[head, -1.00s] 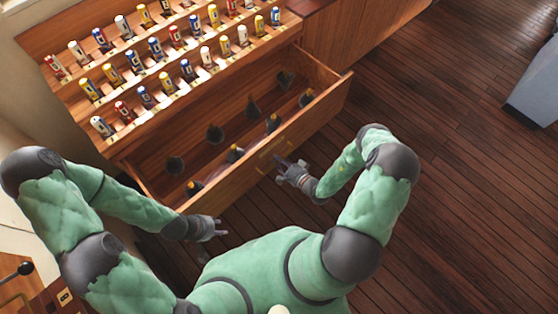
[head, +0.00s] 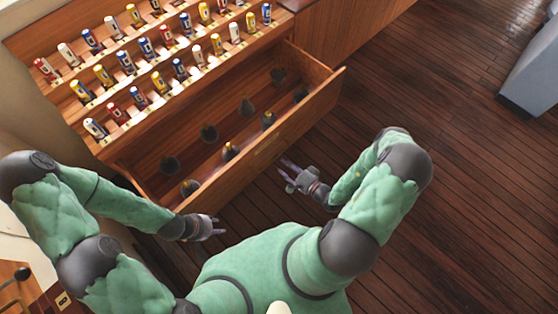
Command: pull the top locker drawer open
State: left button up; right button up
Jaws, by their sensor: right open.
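The top locker drawer (head: 232,178) is wooden and stands pulled out from the locker below the sloped racks. Its inside is in view, with several dark bottle-like items standing in it, such as one near the front (head: 229,152). My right gripper (head: 286,170) is open and empty, just in front of the drawer front and apart from it. The handle on the drawer front is hard to make out. My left gripper (head: 217,228) is near the drawer's left front corner, with nothing seen in it; its jaw opening is too small to judge.
Tiered wooden racks (head: 60,88) above the drawer hold several coloured cans (head: 125,61). A wooden cabinet (head: 335,38) continues to the right. A grey box-like unit (head: 532,80) stands at the far right. The plank floor (head: 440,130) between is clear.

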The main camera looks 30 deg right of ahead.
jog(key=shift+v, duration=2.3)
jog(key=s+a+r+n+g+y, duration=0.1)
jog(key=s+a+n+g+y, duration=0.25)
jog(key=a+g+y, duration=0.65)
jog(key=s+a+n+g+h, duration=0.6)
jog(key=s+g+h, duration=0.15)
jog(key=s, duration=0.35)
jog(key=w+r+n+t+h, duration=0.2)
jog(key=w+r+t+h, duration=0.1)
jog(key=w, duration=0.4)
jog(key=shift+h, duration=0.45)
